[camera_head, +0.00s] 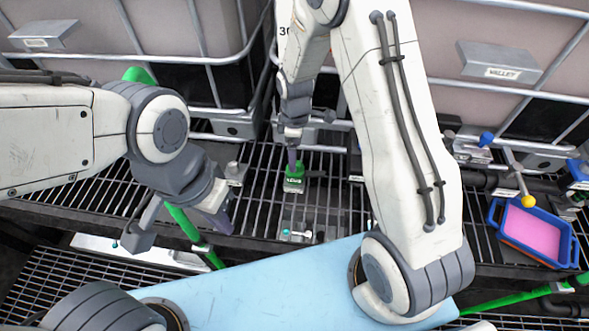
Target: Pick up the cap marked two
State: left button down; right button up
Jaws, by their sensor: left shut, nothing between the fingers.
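A small green cap-like piece (294,175) with a pale label stands on the grating at the centre. The label is too small to read, so I cannot tell if it is the cap marked two. My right gripper (292,158) points down with its purple-grey fingers at the top of this green piece. I cannot tell whether they are closed on it. My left gripper (220,222) is shut and empty, tilted down over the grating to the left, apart from the green piece.
A grey fixture with a teal spot (296,231) sits on the grating nearer me. A blue tray (493,215) with a pink inside is at the right. A yellow-ended valve handle (527,199) is beside it. A green pipe (186,225) runs by my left gripper. Large caged totes (180,82) close off the back.

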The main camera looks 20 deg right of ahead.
aim_at(297, 178)
jog(key=shift+f, duration=0.75)
jog(key=f+p, duration=0.1)
jog(key=f, duration=0.3)
jog(key=shift+s+p, duration=0.2)
jog(key=shift+p, duration=0.1)
jog(key=shift+f, duration=0.55)
jog(key=c, duration=1.5)
jog(key=shift+c, duration=0.2)
jog(key=shift+r, duration=0.1)
